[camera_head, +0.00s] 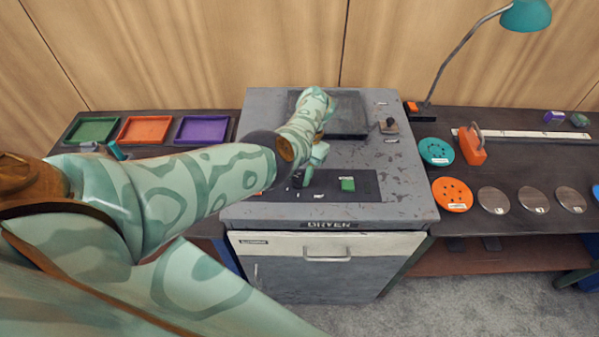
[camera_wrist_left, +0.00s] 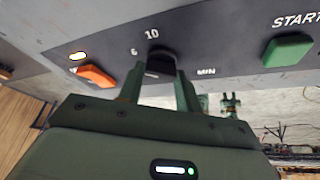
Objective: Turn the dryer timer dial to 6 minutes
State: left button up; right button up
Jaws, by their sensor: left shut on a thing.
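The dryer (camera_head: 325,265) stands in the middle of the head view, with a dark control panel (camera_head: 365,192) on its top. The black timer dial (camera_wrist_left: 160,63) is between the fingers of my left gripper (camera_wrist_left: 160,80) in the wrist view, with the marks 6 and 10 printed beside it and MIN to its right. My left gripper (camera_head: 308,178) reaches down onto the panel's left part in the head view and is shut on the dial. The fingers hide part of the dial, and I cannot tell where its pointer stands. My right gripper is not seen.
A green START button (camera_head: 347,184) sits right of the dial. An orange switch (camera_wrist_left: 98,76) and a lit lamp (camera_wrist_left: 78,56) are left of it. Trays stand on the left bench; orange and teal discs, metal discs and a lamp (camera_head: 525,16) are at right.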

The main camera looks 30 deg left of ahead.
pick_arm(q)
jog(key=o, duration=1)
jog(key=shift+w, duration=0.1)
jog(key=shift+r, duration=0.1)
jog(key=shift+b+v, duration=0.45)
jog(key=shift+v, duration=7.7)
